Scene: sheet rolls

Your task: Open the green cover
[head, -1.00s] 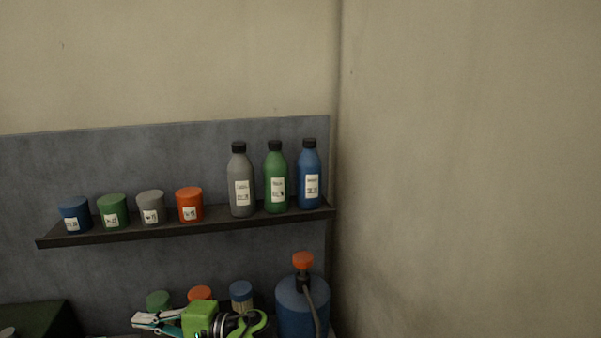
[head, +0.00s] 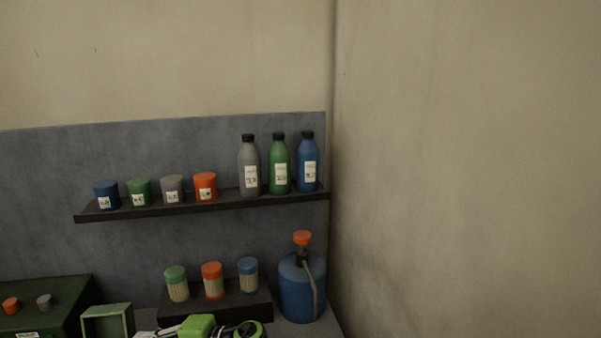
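Several things are green, and I cannot tell which is the green cover. A small jar with a green lid (head: 176,273) stands at the left of a dark stand, its lid on. A dark green case (head: 48,290) sits at the lower left. A pale green open-topped box or frame (head: 108,311) stands beside it, cut by the bottom edge. My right gripper (head: 152,333) points left at the bottom edge, in front of the stand and right of the pale green box. Its fingers are partly cut off, so its opening is unclear. My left gripper is not in view.
The dark stand (head: 238,308) also holds orange-lidded and blue-lidded jars. A blue tank (head: 302,293) with an orange top stands right of it. A wall shelf (head: 226,205) above carries several cans and bottles. The wall corner bounds the right side.

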